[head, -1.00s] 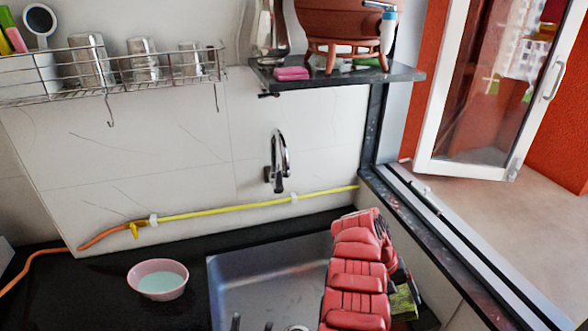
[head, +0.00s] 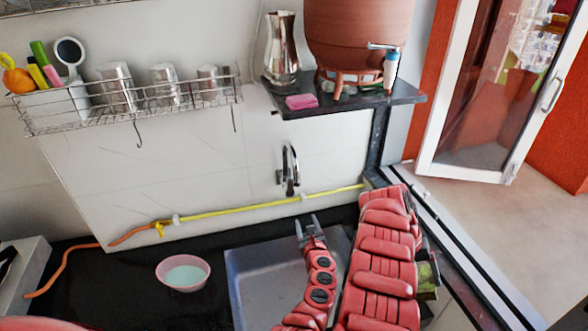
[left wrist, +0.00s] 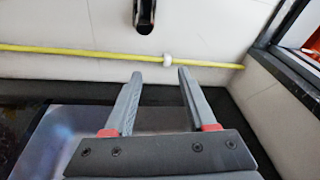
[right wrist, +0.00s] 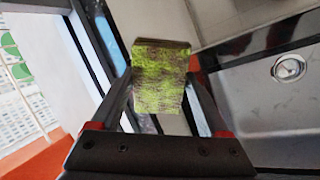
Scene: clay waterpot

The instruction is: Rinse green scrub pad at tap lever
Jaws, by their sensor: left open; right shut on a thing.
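The green scrub pad (right wrist: 160,75) is clamped between the fingers of my right gripper (right wrist: 160,92). In the head view only part of the pad (head: 428,272) shows, right of my red right arm, which hides that gripper. My left gripper (head: 306,226) is open and empty over the back of the sink, below the chrome tap (head: 290,168). The tap's dark spout end (left wrist: 144,14) is beyond the open left fingers (left wrist: 158,78) in the left wrist view. The clay pot (head: 350,45) on the shelf has a white tap with a blue lever (head: 386,47).
The steel sink (head: 240,285) is set in a black counter (head: 120,285). A yellow hose (head: 245,204) runs along the wall behind it. A pink bowl (head: 183,272) stands left of the sink. The dark shelf (head: 408,97) and window frame (head: 455,240) bound the right side.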

